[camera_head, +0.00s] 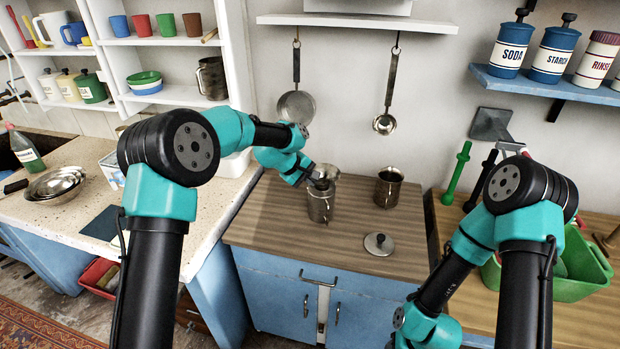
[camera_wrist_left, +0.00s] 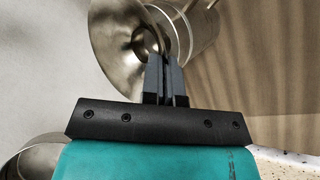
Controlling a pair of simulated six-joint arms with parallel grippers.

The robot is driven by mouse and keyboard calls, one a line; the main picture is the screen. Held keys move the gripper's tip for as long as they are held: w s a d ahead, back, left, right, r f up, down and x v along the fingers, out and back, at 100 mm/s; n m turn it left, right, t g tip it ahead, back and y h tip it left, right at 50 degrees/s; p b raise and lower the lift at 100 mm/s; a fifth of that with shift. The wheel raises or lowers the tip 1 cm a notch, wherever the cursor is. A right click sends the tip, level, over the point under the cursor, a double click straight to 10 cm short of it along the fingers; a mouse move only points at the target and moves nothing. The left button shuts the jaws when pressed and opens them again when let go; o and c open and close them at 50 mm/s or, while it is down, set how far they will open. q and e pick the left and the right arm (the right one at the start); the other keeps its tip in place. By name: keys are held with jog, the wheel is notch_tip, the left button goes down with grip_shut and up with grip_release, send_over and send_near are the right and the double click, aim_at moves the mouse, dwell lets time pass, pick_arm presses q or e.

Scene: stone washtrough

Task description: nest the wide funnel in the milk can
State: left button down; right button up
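The wide funnel (camera_head: 325,172) is grey metal and sits at the mouth of the milk can (camera_head: 320,205), a metal can on the wooden worktop. In the left wrist view the funnel's flared cone (camera_wrist_left: 115,45) is beside the can's ribbed body (camera_wrist_left: 195,35), its narrow end toward the can mouth. How deep the spout sits is hidden. My left gripper (camera_head: 311,176) is at the funnel's side. In the left wrist view its fingers (camera_wrist_left: 165,75) are close together on the funnel's wall. My right gripper is outside the head view.
A second metal vessel (camera_head: 388,187) stands open to the right of the can. A round lid with a knob (camera_head: 379,244) lies in front. A pan (camera_head: 296,105) and a ladle (camera_head: 384,123) hang behind. The worktop's front left is clear.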

pick_arm(q)
jog(key=shift+f, duration=0.65)
dwell(0.8)
jog(key=c, duration=1.8)
grip_release()
jog(key=o, duration=0.4)
jog(key=shift+o, duration=0.5)
jog(key=shift+f, duration=0.1)
jog(key=shift+o, duration=1)
jog(key=shift+s, duration=0.1)
jog(key=shift+f, duration=0.2)
jog(key=shift+c, duration=0.9)
